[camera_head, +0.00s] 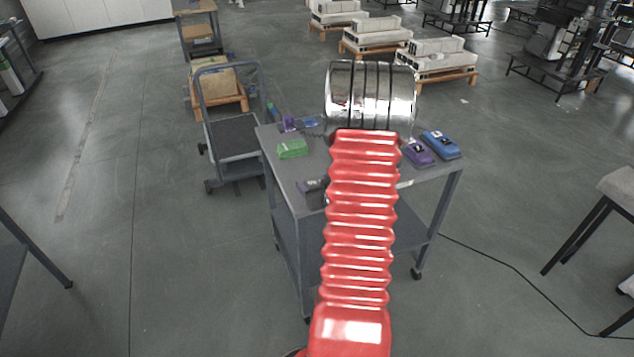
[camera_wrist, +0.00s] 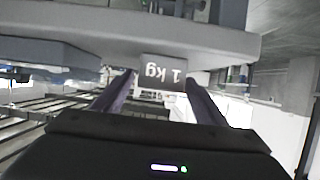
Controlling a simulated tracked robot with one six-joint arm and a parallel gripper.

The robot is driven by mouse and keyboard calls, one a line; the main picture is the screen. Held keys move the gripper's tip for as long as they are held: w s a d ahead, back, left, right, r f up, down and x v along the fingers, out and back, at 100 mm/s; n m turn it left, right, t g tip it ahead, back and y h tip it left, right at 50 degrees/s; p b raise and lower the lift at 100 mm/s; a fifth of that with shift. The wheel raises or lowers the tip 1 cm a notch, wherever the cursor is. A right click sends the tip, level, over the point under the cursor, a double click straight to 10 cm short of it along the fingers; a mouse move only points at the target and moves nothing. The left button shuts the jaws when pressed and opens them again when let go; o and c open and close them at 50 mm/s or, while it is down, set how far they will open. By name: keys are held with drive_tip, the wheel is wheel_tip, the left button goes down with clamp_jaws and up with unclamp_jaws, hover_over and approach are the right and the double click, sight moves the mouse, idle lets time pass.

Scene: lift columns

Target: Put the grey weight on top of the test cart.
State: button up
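On the cart top are a green box (camera_head: 292,149), a purple device (camera_head: 417,154), a blue device (camera_head: 441,145) and a dark item (camera_head: 311,186) beside my arm. A platform trolley (camera_head: 233,134) stands behind left. Open floor lies left and right; a black cable runs right.

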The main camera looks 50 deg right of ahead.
drive_tip(key=shift+r, duration=0.1)
drive_tip(key=v, duration=1.2)
idle(0.8)
drive_tip(key=shift+r, duration=0.1)
drive_tip(key=w+a+r+n+g+y, duration=0.1)
drive_tip(key=w+a+r+g, duration=0.1)
drive_tip(key=w+a+r, duration=0.35)
drive_tip(key=w+a+r+n+g+y, duration=0.1)
drive_tip(key=w+a+r+n, duration=0.15)
drive_tip(key=a+r, duration=0.55)
drive_tip(key=s+a+r+n+g+y, duration=0.1)
drive_tip(key=s+a, duration=0.3)
drive_tip(key=a, duration=0.5)
drive_tip(key=s+a+r+g+y, duration=0.1)
drive_tip(key=s+a, duration=0.3)
drive_tip(key=a, duration=0.5)
drive_tip(key=s+a+r+n+g+y, duration=0.1)
drive_tip(key=s+a+r+y, duration=0.1)
drive_tip(key=a, duration=0.8)
drive_tip(key=shift+s+n+y, duration=0.35)
drive_tip(key=shift+s+y, duration=0.15)
drive_tip(key=shift+s, duration=0.4)
